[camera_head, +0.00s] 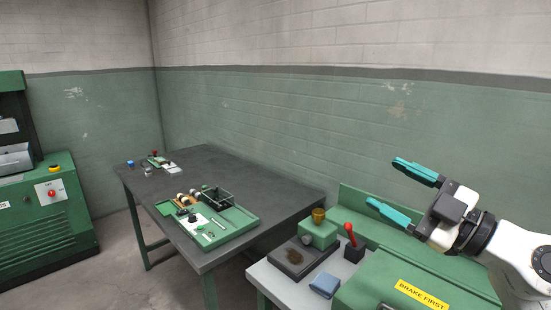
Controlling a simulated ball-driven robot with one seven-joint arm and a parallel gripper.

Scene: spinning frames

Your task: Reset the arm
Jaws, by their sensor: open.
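My gripper (402,190) shows at the right, with two teal fingers spread apart and nothing between them. It points left and is held up above the green machine and the small bench, in front of the green lower wall. My white arm reaches in from the right edge. The rest of the arm is out of view.
Below my gripper is a green machine (385,285) with a yellow "BRAKE FIRST" label. Beside it stand a red-handled tool (350,234), a brass cup (318,215), a dark tray (294,262) and a blue cloth (325,285). A dark table (265,190) holds a green tray (246,217).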

